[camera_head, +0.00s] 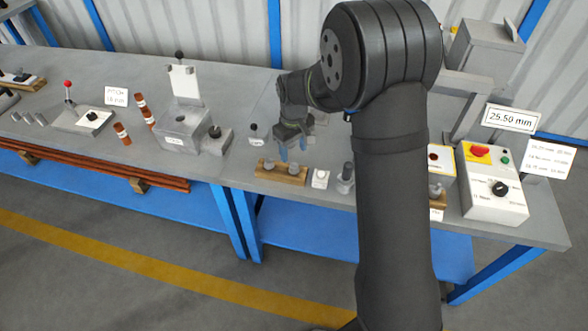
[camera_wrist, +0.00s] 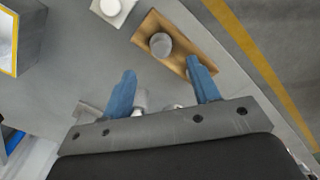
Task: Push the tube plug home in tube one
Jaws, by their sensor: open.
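My gripper (camera_head: 292,149) is open, its blue fingers pointing down above a wooden block (camera_head: 281,175) near the bench's front edge. In the wrist view the fingertips (camera_wrist: 162,68) are apart with nothing clamped between them. A grey round-topped plug (camera_wrist: 161,44) stands in the block (camera_wrist: 148,26), just beyond the fingertips. In the head view the block carries two grey plugs, one on the left (camera_head: 269,165) and one on the right (camera_head: 294,168). I cannot tell which is the tube plug.
A grey box fixture (camera_head: 182,132) with a lever stands left of my gripper. A small white block (camera_head: 320,179) and a grey cylinder piece (camera_head: 345,177) stand right of the wooden block. A control box (camera_head: 495,193) with a red button stands far right.

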